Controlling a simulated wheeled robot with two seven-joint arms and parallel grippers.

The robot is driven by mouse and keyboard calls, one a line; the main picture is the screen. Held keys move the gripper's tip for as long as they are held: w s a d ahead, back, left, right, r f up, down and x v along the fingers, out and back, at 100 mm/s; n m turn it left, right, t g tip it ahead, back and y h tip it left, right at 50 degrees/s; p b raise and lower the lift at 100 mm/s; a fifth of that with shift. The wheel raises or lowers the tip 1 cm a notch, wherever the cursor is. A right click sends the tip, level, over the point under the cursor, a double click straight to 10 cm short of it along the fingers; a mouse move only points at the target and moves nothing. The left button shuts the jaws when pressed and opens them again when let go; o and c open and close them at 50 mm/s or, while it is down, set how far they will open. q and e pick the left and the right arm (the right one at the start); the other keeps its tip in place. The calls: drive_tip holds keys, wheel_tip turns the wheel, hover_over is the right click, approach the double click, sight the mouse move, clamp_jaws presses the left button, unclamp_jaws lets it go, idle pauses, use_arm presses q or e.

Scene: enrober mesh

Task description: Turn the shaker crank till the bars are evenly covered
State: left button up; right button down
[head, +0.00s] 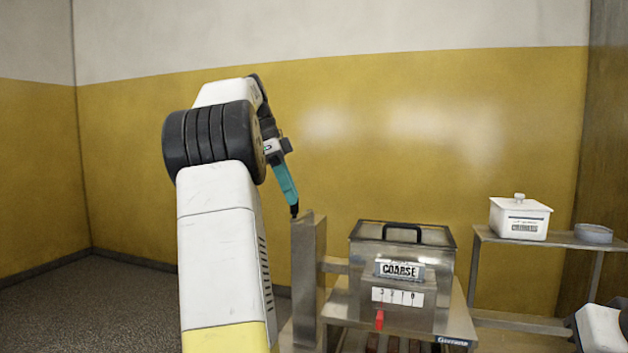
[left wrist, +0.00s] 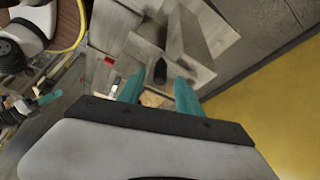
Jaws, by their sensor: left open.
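The shaker (head: 386,258) is a metal hopper with a lid and a "COARSE" label, standing on a metal frame. A scale plate marked 3 2 1 0 (head: 397,297) is on its front, with a red lever (head: 379,320) below. Dark bars (head: 393,345) show partly at the bottom edge. My left gripper (head: 293,206) points down at the top of a metal post left of the shaker. In the left wrist view its teal fingers (left wrist: 157,92) are apart, with a small dark knob-like piece (left wrist: 160,71) beyond them; I cannot tell whether they touch it. The crank is not clearly visible.
A metal side table (head: 560,239) at the right holds a white lidded tub (head: 519,218) and grey round dishes (head: 593,233). The metal post (head: 304,275) stands close under my left gripper. A yellow wall is behind; floor at the left is clear.

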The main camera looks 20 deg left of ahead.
use_arm(q)
drive_tip(key=shift+v, duration=2.55)
drive_tip(key=s+d+f+n+t+y, duration=0.1)
drive_tip(key=s+d+f+n, duration=0.15)
drive_tip(key=d, duration=0.55)
drive_tip(key=s+d+f+n+t+y, duration=0.1)
drive_tip(key=s+d+f+n, duration=0.2)
drive_tip(key=d, duration=0.4)
drive_tip(key=s+d+f+n+t, duration=0.2)
drive_tip(key=s+d+f+n, duration=0.4)
drive_tip(key=s+d+f, duration=0.4)
drive_tip(key=s+f, duration=0.3)
drive_tip(key=f, duration=0.2)
drive_tip(key=shift+s+n, duration=0.35)
